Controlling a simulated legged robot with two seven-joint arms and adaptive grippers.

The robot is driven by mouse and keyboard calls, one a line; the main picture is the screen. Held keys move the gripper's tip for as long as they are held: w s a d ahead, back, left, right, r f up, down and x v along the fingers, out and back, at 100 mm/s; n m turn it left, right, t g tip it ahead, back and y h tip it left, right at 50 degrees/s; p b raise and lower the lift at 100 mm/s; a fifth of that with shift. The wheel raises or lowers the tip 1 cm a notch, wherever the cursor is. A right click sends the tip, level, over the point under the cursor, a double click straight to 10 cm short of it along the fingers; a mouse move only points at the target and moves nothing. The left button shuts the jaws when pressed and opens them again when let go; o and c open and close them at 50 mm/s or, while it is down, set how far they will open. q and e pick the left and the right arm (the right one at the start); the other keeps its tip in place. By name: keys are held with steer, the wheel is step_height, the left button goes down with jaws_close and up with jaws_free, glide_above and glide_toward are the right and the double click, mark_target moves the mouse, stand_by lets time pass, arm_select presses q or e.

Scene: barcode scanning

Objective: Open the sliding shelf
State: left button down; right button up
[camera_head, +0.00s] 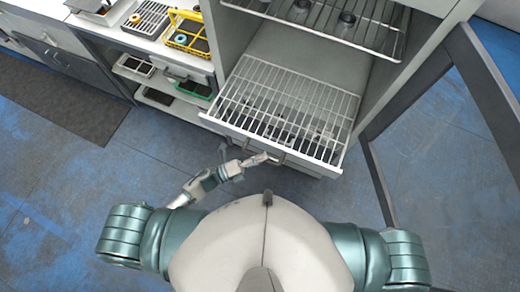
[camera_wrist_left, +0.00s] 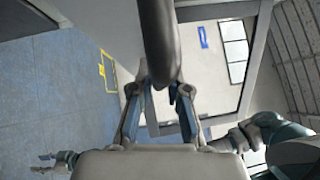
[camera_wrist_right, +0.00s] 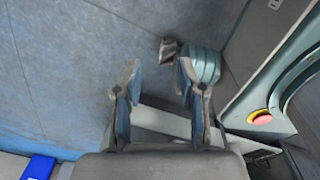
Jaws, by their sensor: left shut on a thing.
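The sliding shelf (camera_head: 335,108) is a white wire rack low in the open cabinet. Its pale front rail appears to stand out past the cabinet's side wall. A handle (camera_head: 283,156) sits on the front of the rail. My left gripper (camera_head: 262,158) is at that handle, in front of the rail. In the left wrist view, the dark rounded handle bar (camera_wrist_left: 160,42) comes in between the fingers of my left gripper (camera_wrist_left: 158,88), which is shut on it. My right gripper (camera_wrist_right: 158,75) shows only in its own wrist view, with its fingers apart and nothing between them.
An upper rack (camera_head: 345,22) holds several dark round items. A framed glass door (camera_head: 440,135) stands open at the right. A counter at the left carries a yellow rack (camera_head: 188,32), with trays on shelves below. A dark mat (camera_head: 62,100) lies on the blue floor, which is clear at the left.

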arm_select(q)
steer(key=shift+s+d+f, duration=0.15)
steer(key=shift+s+f, duration=0.05)
steer(key=c, duration=1.2)
jaws_free()
steer(key=shift+c, duration=0.2)
steer(key=shift+o, duration=0.5)
steer(key=shift+w+d, duration=0.1)
steer(key=shift+d, duration=0.05)
steer(key=shift+d+r, duration=0.1)
steer(key=shift+d, duration=0.1)
steer(key=v, duration=1.1)
steer(key=shift+a, duration=0.4)
arm_select(e)
steer(key=shift+w+f, duration=0.15)
steer(key=shift+w, duration=0.2)
arm_select(q)
steer(key=shift+a, duration=0.15)
arm_select(e)
steer(key=shift+a, duration=0.25)
